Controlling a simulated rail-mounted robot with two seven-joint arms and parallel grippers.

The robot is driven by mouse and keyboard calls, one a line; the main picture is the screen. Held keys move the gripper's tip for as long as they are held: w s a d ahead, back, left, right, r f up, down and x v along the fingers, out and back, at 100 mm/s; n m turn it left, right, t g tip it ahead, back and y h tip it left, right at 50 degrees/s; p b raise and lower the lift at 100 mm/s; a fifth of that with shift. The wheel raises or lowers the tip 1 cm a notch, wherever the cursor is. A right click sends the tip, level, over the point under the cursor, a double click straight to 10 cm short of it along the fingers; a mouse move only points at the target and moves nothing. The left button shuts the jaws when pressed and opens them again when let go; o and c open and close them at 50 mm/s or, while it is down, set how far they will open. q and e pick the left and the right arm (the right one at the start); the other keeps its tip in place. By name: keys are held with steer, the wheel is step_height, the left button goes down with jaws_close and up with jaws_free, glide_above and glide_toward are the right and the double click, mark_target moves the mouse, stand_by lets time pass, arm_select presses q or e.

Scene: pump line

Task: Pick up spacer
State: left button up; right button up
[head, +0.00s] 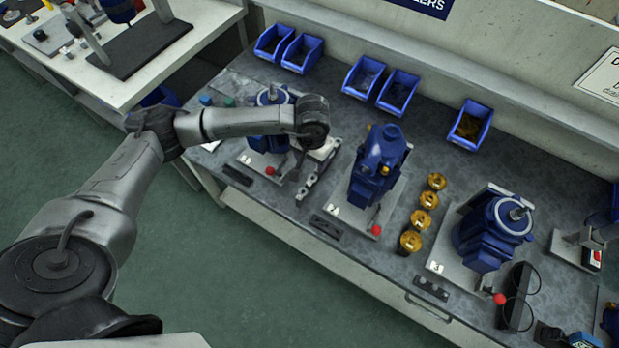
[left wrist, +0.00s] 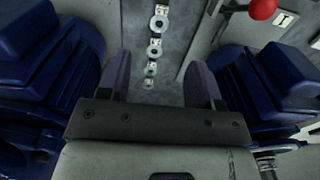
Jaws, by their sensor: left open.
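In the left wrist view, several small pale metal rings, which look like the spacers (left wrist: 153,24), lie in a row on the grey bench, each by a small pale tag. The nearest rings show between the two fingers. In the head view, part of this row (head: 313,181) shows between the left and middle blue pumps. My left gripper (left wrist: 158,72) is open and empty, pointing down above the row. In the head view its fingers are mostly hidden under the wrist. My right gripper is in neither view.
Blue pumps stand left (head: 262,141), middle (head: 373,180) and right (head: 483,240) on pale plates, with red-knobbed levers in front. Gold parts (head: 427,200) stand in a row right of the middle pump. Blue bins (head: 468,128) line the back. Pumps flank the gripper closely.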

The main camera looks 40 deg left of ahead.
arm_select(q)
glide_above(311, 180)
steer(key=shift+d+f+b, duration=0.1)
steer(key=shift+f+b, duration=0.2)
steer(key=shift+f, duration=2.35)
step_height(311, 180, down, 5)
steer(key=shift+w+r+b, duration=0.1)
steer(key=shift+b, duration=0.3)
steer(key=shift+f+b, duration=0.25)
steer(key=shift+b, duration=0.1)
steer(key=c, duration=0.9)
steer(key=shift+c, duration=0.2)
